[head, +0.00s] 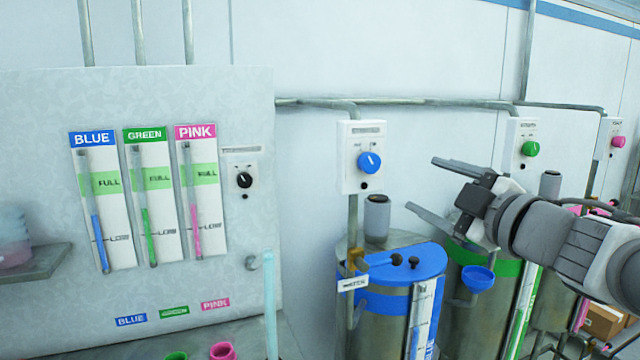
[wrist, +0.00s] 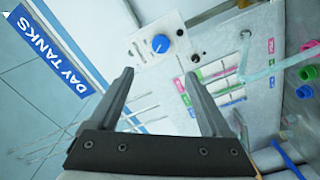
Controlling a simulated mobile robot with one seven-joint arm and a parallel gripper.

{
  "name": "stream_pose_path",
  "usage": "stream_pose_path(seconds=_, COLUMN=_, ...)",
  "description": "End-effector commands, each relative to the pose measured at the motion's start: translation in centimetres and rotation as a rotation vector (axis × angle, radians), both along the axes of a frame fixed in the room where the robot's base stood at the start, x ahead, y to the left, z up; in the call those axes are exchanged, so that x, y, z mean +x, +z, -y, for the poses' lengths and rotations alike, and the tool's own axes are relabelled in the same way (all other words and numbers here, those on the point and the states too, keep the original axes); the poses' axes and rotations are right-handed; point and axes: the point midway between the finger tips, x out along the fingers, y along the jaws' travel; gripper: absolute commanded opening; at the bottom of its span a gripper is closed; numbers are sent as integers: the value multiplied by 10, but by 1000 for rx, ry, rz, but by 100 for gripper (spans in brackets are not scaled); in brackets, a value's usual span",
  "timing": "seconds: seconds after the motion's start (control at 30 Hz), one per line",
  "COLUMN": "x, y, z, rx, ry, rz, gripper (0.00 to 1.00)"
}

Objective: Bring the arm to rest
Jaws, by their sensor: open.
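My gripper (head: 430,188) is open and empty in the head view, with its two fingers spread and pointing left. It is in the air in front of the wall, above the blue and green drums and to the right of the blue dial (head: 369,162). In the wrist view my gripper (wrist: 160,95) shows both fingers wide apart with nothing between them. The blue dial (wrist: 160,43) appears beyond the fingers there, apart from them.
A blue-topped drum (head: 400,262) and a green-banded drum (head: 470,320) stand below the gripper. A gauge panel (head: 60,180) with blue, green and pink tubes fills the left. The green dial (head: 529,149) is on the wall behind the arm. Pipes run along the wall.

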Motion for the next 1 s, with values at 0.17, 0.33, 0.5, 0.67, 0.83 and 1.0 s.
stream_pose_path(seconds=0.17, x=1, y=0, z=1, rx=6, ry=-10, rz=0, gripper=82)
stream_pose_path(seconds=0.33, x=2, y=2, z=14, rx=78, ry=-135, rz=-10, gripper=82)
stream_pose_path(seconds=0.5, x=-6, y=-13, z=38, rx=237, ry=-360, rz=-87, gripper=82)
stream_pose_path(seconds=0.67, x=-27, y=-49, z=48, rx=397, ry=-545, rz=-235, gripper=82)
stream_pose_path(seconds=0.83, x=-64, y=-105, z=38, rx=553, ry=-692, rz=-465, gripper=82)
stream_pose_path(seconds=1.0, x=-113, y=-162, z=5, rx=674, ry=-777, rz=-751, gripper=82)
